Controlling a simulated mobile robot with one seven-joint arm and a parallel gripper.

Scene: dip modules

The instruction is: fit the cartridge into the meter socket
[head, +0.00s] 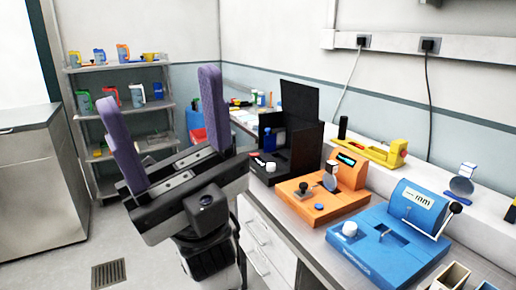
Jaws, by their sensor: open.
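My gripper (158,92) stands raised at the left, its two purple fingers pointing up and wide apart. Nothing is between them, and it is clear of the bench. On the bench to its right sit an orange device (322,207) with a small dark display and a blue device (378,262) with a printed label, a lever and a dark recess in its top. Either could be the meter; I cannot tell which. A small dark-knobbed piece stands on the orange device. I cannot pick out the cartridge with certainty.
A black open case (278,162) holding a blue bottle stands behind the orange device. A yellow tool (372,150) lies on the ledge along the wall. Small open boxes (450,277) sit at the bench's near right. A shelf rack (120,118) with colored containers stands at the back left.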

